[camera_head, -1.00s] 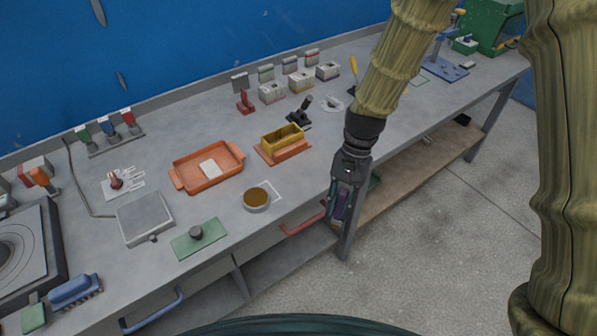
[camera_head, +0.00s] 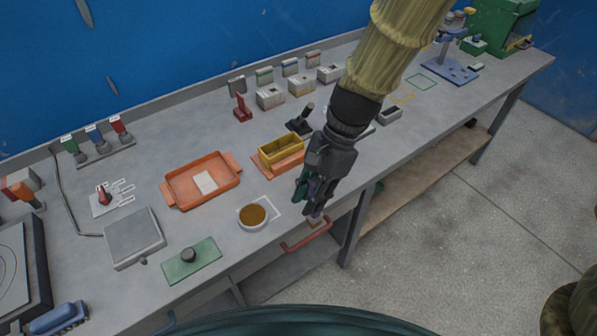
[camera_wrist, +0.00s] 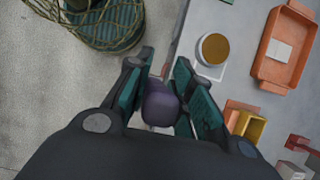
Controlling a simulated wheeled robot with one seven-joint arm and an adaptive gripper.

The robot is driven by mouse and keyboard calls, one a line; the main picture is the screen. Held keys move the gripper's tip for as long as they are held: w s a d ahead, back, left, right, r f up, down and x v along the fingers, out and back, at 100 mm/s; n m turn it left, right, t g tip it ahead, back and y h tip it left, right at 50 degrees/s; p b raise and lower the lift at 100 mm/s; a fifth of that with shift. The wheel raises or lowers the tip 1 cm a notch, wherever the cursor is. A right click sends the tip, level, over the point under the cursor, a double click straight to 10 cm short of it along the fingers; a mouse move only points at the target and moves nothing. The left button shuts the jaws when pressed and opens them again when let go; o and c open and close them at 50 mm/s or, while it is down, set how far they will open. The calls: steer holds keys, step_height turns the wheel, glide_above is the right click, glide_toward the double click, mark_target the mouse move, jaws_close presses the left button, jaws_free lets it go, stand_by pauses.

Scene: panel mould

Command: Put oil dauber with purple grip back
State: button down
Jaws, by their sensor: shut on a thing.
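My gripper (camera_head: 312,203) is shut on the oil dauber with purple grip (camera_wrist: 160,104). The purple grip sits between the two green-padded fingers in the wrist view. In the head view, a bit of purple and a pale, tan end show below the fingertips, in front of the red drawer handle in the picture. Most of the dauber is hidden by the fingers. A round pale dish with brown content (camera_head: 253,215) stands on the bench to the left of my gripper, apart from it. It also shows in the wrist view (camera_wrist: 213,48).
An orange tray (camera_head: 170,190) with a white card and a yellow box on an orange base (camera_head: 279,153) stand behind the dish. A black stand (camera_head: 300,123) is behind my gripper. A green plate with a dark knob (camera_head: 207,260) lies front left. A red drawer handle (camera_head: 300,243) juts from the bench front.

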steer(key=w+a+f+p, duration=0.3)
steer(key=w+f+p, duration=0.1)
steer(key=w, duration=0.7)
steer(key=shift+w+a+f, duration=0.15)
steer(key=shift+f, duration=0.15)
steer(key=shift+f, duration=0.1)
steer(key=c, duration=1.3)
jaws_free()
steer(key=shift+o, duration=0.2)
steer(key=b+v, duration=0.3)
steer(key=v, duration=0.9)
